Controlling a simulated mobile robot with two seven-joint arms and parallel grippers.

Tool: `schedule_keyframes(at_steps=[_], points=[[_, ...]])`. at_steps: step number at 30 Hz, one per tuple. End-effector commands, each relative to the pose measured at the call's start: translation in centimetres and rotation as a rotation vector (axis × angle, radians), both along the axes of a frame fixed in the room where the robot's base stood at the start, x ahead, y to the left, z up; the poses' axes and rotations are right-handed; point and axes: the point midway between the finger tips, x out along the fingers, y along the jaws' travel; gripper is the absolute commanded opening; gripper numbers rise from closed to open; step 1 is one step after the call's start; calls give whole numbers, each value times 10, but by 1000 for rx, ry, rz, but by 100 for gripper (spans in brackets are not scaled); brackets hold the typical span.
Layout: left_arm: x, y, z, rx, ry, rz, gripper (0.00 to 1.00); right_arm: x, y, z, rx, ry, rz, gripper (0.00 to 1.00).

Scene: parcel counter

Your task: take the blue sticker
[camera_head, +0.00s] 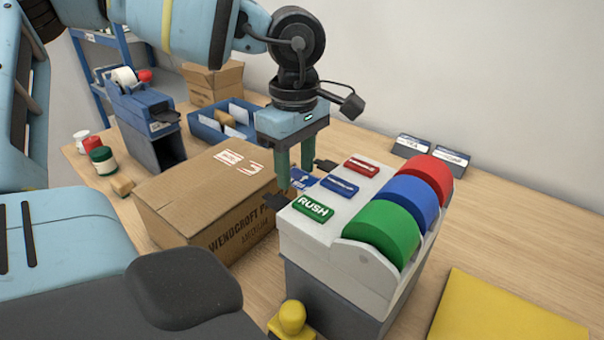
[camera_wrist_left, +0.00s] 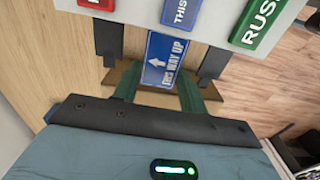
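The blue sticker (camera_head: 302,179), with a white arrow and "THIS WAY UP" in the left wrist view (camera_wrist_left: 167,58), sticks out from the middle lane of the white label dispenser (camera_head: 345,238). My left gripper (camera_head: 296,174) points down at the dispenser's front, with its green fingers apart. In the left wrist view the fingers (camera_wrist_left: 159,90) stand on either side of the sticker's outer end, with small gaps seeming to show. The fingers partly hide the sticker in the head view. My right gripper is not in view.
Dark plates stick out beside the sticker (camera_wrist_left: 108,38) (camera_wrist_left: 213,63). A cardboard box (camera_head: 190,195) stands left of the dispenser. Red, blue and green rolls (camera_head: 382,233) sit on it. A yellow stamp (camera_head: 291,318) and yellow envelope (camera_head: 500,310) are in front and right.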

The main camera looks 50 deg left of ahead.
Motion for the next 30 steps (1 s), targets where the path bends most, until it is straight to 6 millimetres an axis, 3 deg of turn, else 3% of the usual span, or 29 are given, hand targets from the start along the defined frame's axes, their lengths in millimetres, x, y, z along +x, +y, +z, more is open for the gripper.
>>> schedule_keyframes(at_steps=[17,30], points=[[0,1,1,0,0,0,32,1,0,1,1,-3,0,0],[-1,8,21,0,-1,1,31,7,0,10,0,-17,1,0]])
